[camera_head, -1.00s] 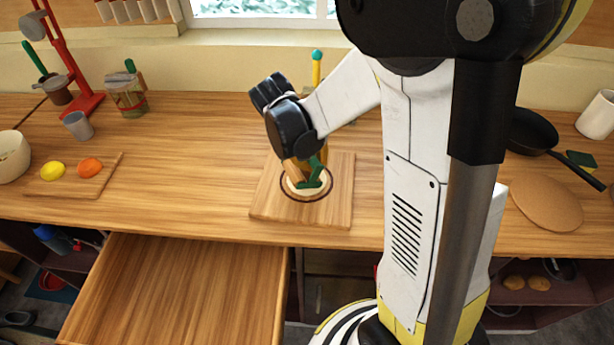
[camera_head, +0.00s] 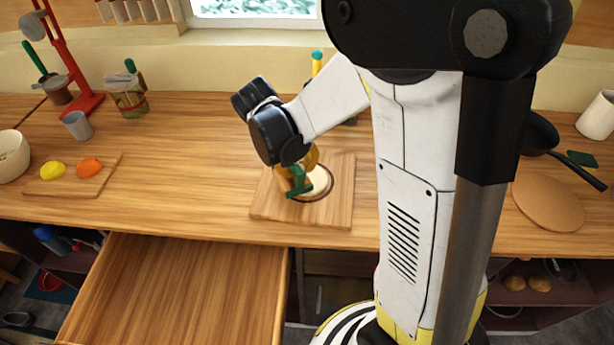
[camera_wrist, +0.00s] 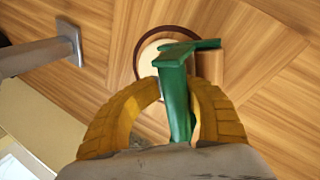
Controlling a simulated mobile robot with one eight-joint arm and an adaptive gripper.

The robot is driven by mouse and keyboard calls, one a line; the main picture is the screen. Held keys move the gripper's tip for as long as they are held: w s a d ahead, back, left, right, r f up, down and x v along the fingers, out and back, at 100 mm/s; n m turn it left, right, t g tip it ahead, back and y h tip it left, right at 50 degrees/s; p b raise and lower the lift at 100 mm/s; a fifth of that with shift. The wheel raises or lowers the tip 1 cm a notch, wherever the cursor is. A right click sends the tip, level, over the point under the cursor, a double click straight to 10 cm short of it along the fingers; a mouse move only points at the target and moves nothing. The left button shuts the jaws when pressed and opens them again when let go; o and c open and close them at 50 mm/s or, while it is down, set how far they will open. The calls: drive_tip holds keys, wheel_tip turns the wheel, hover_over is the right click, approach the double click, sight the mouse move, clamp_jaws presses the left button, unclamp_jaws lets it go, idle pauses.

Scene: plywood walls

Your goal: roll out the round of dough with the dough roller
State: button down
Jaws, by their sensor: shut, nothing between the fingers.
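The round of dough (camera_head: 319,182) is a pale disc inside a dark ring on a square wooden board (camera_head: 335,210); it also shows in the wrist view (camera_wrist: 149,66). The green dough roller (camera_head: 300,186) is over the left side of the dough. In the wrist view the roller (camera_wrist: 176,80) has its green stem running between my yellow fingers. My gripper (camera_head: 297,164) is shut, with its fingertips beside the roller's stem. No firm grip on the stem can be made out. The roller's underside and its contact with the dough are hidden.
A small board (camera_head: 90,185) with a yellow and an orange piece lies left, near a grey cup (camera_head: 78,125). A drawer (camera_head: 180,290) stands open below the counter. A pan (camera_head: 540,133) and round cork mat (camera_head: 548,202) lie right. Counter left of the dough board is clear.

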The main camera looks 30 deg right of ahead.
drive_tip(key=shift+s+d, duration=0.2)
drive_tip(key=shift+d, duration=2.4)
drive_tip(key=shift+a, duration=0.1)
drive_tip(key=shift+w+a+f, duration=0.1)
drive_tip(key=shift+a, duration=1.2)
drive_tip(key=shift+w+a, duration=0.1)
drive_tip(key=shift+a, duration=1.15)
drive_tip(key=shift+d, duration=0.1)
drive_tip(key=shift+s+d+b, duration=0.2)
drive_tip(key=shift+d+b, duration=0.1)
drive_tip(key=shift+d, duration=2.65)
drive_tip(key=shift+a, duration=0.15)
